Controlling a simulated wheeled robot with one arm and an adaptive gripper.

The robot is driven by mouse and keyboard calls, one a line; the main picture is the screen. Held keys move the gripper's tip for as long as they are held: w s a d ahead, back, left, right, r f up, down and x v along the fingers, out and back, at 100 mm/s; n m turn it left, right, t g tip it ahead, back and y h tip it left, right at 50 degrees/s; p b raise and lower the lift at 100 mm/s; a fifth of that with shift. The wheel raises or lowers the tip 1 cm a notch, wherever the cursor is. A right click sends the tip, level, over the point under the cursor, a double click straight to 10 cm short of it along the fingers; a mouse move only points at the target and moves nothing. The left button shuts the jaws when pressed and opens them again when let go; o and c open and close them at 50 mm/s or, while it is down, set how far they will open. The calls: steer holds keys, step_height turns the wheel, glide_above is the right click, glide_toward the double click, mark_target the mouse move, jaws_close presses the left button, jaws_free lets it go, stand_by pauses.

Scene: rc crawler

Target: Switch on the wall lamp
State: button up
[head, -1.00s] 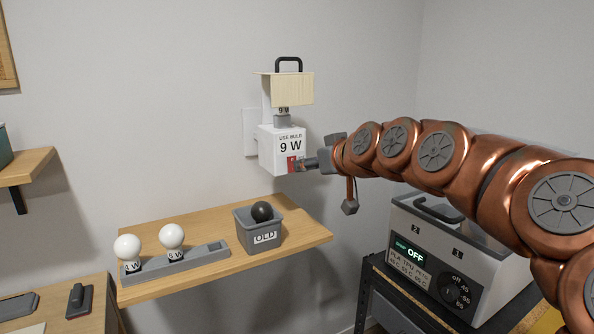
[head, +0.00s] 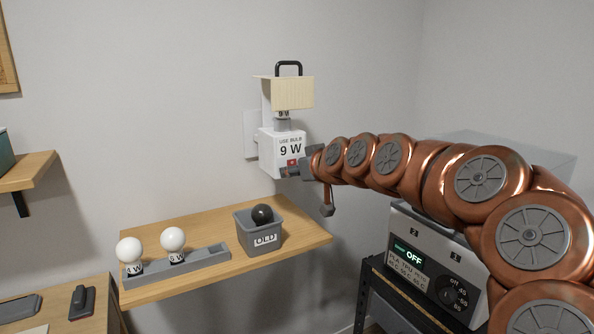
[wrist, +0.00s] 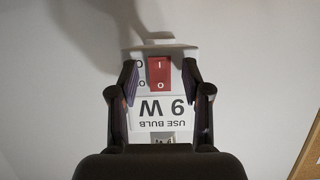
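The wall lamp (head: 290,92) is mounted on the wall, with a wooden shade, a dark handle on top and a white box labelled "USE BULB 9 W" (head: 290,143). A bulb marked 9 W shows partly under the shade. A red rocker switch (wrist: 159,71) is on the box's front, with I and O marks; which side is pressed I cannot tell. My gripper (head: 286,172) is at the lower part of the box. Contact cannot be told.
A wooden shelf (head: 297,240) below holds a grey bin labelled OLD (head: 243,232) with a dark bulb, and a grey rack (head: 205,262) with two white bulbs. A filament dryer (head: 405,226) reading OFF stands under my arm.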

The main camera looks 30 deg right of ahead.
jaws_close()
steer(key=shift+f+t+b, duration=0.35)
steer(key=shift+t+b, duration=0.05)
steer(key=shift+b, duration=0.75)
steer(key=t+b, duration=0.1)
steer(key=b, duration=0.2)
steer(key=shift+f, duration=0.1)
steer(key=shift+t+b, duration=0.3)
steer(key=shift+b, duration=0.6)
steer(key=shift+t+b, duration=0.3)
steer(key=shift+b, duration=0.45)
